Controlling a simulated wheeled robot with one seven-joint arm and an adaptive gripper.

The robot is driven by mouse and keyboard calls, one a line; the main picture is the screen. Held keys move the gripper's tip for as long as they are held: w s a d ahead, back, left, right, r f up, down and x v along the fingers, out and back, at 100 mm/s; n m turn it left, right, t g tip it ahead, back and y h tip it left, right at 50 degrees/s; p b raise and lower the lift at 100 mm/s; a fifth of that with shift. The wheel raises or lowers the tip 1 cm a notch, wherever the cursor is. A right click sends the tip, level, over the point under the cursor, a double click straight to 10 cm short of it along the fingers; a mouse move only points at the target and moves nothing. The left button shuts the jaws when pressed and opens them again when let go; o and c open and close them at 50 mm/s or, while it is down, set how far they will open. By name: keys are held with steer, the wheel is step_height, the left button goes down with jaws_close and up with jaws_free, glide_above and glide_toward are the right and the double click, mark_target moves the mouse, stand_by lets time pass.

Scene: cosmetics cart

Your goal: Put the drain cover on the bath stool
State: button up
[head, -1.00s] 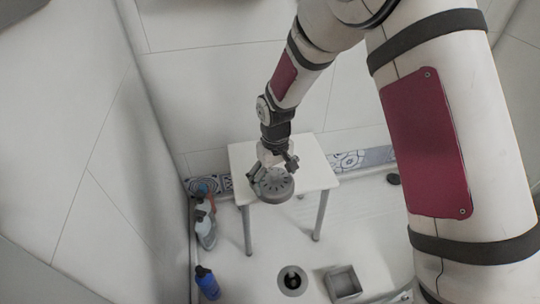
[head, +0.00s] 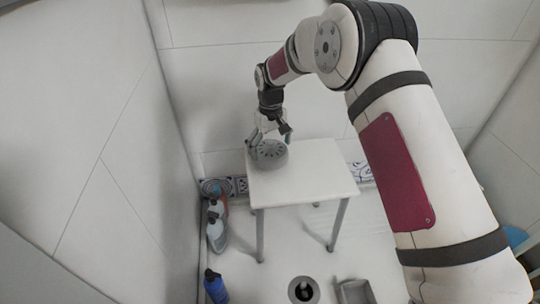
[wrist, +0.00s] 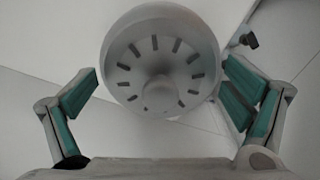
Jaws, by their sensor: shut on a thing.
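The drain cover (head: 270,154) is a grey round piece with radial slots. In the head view it appears over the back left part of the white bath stool (head: 318,178). I cannot tell whether it touches the seat or hangs just above it. My gripper (head: 268,137) is above the cover, pointing down and shut on it. In the wrist view the slotted face of the drain cover (wrist: 135,72) shows between the two green-padded fingers. The contact of the pads with the cover is not clear there.
A round floor drain (head: 303,290) and a grey square tray (head: 355,291) are in front. The right part of the seat is clear.

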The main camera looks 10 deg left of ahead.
mark_target(270, 153)
steer(key=shift+w+a, duration=0.2)
steer(key=shift+w, duration=0.35)
steer(key=shift+f+b, duration=0.95)
steer(key=shift+f, duration=0.8)
steer(key=shift+f, duration=0.1)
steer(key=o, duration=0.9)
steer(key=shift+c, duration=0.2)
step_height(270, 153, up, 12)
steer(key=p, duration=0.3)
steer(key=shift+s+p, duration=0.1)
steer(key=shift+p, duration=0.25)
steer(key=shift+d+r, duration=0.1)
steer(key=shift+r, duration=0.1)
